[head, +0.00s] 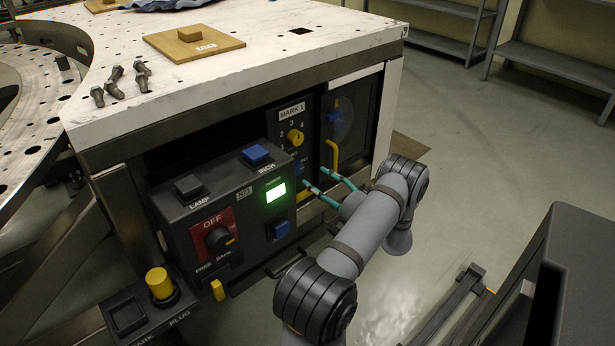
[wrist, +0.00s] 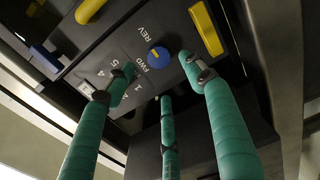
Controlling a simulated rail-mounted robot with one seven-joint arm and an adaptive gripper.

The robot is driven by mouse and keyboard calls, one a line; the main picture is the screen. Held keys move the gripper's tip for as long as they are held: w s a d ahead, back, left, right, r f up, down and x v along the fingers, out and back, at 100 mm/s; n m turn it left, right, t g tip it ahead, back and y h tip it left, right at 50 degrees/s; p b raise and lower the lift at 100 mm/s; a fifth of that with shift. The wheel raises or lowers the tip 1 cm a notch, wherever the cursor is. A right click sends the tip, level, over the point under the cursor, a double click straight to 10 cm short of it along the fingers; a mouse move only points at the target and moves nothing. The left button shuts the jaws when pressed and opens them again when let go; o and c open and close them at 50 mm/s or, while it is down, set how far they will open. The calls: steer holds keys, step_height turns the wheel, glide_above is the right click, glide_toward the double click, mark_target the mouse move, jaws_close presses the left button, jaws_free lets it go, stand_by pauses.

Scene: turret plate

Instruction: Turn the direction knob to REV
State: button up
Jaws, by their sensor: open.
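The direction knob (wrist: 158,57) is round and blue, on a dark panel in the wrist view. The white label FWD (wrist: 153,71) is close by it, and REV (wrist: 145,31) is farther up the panel. Which label the knob points to is not clear. My gripper (wrist: 158,72) is open, with its teal fingers spread on either side of the knob and no clear contact. In the head view my gripper (head: 314,178) reaches the cabinet front beside the grey control box. A little blue of the knob (head: 299,168) shows there, mostly hidden.
A yellow handle (wrist: 205,28) is close to the right finger. The grey control box (head: 230,215), with a lamp button, a green display and an OFF selector, juts out to the left of my gripper. A yellow selector (head: 295,136) sits above. Open floor lies to the right.

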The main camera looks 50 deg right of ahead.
mark_target(299, 170)
steer(key=shift+v, duration=1.55)
steer(key=shift+w, duration=0.1)
steer(key=x, duration=1.2)
